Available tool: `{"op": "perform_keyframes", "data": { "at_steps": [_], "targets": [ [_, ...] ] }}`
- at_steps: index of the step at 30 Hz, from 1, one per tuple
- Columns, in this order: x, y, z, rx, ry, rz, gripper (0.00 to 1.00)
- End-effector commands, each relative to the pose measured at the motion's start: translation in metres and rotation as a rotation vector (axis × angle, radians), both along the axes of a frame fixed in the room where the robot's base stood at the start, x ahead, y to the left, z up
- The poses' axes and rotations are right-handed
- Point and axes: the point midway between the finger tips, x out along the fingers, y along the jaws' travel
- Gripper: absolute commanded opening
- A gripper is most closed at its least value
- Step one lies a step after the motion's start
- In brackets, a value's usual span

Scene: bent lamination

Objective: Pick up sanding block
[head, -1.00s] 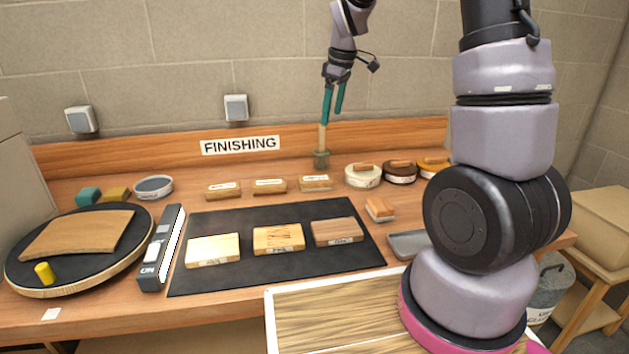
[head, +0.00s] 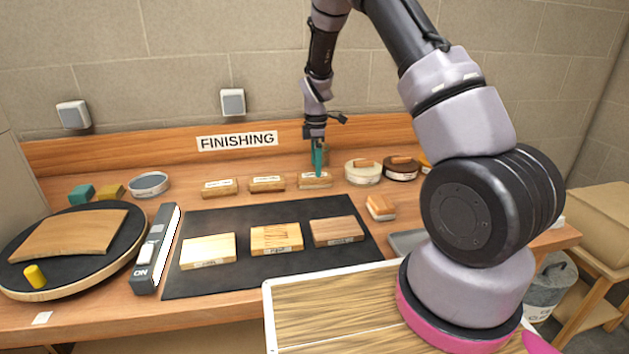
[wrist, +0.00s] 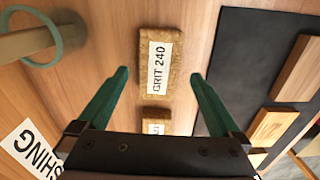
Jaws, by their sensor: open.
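Three cork sanding blocks with white labels stand in a row behind the black mat in the head view: a left one (head: 219,188), a middle one (head: 267,184) and a right one (head: 308,183). My gripper (head: 318,174) points down at the right block. In the wrist view, this block (wrist: 169,85), labelled GRIT 240, lies between the open fingers of my gripper (wrist: 160,73), with a gap on both sides. I cannot tell how far the fingertips are above the table. The middle block (wrist: 155,115) shows partly behind my gripper's body.
A wooden post with a green ring (wrist: 30,40) stands close by the wall side. The black mat (head: 210,275) holds three wood samples. A wood-topped brush (head: 380,207) and round tins (head: 363,172) stand to the right. A round turntable (head: 130,250) is at left.

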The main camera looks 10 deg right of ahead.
Motion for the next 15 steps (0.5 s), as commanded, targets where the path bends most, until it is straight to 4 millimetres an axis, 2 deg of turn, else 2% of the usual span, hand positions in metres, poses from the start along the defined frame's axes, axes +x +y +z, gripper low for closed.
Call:
{"op": "perform_keyframes", "data": {
  "at_steps": [9, 15],
  "targets": [
    [0.002, 0.004, -0.044, -0.001, 0.002, -0.001, 1.0],
    [0.002, 0.004, -0.049, 0.0, 0.001, 0.0, 1.0]
  ]
}}
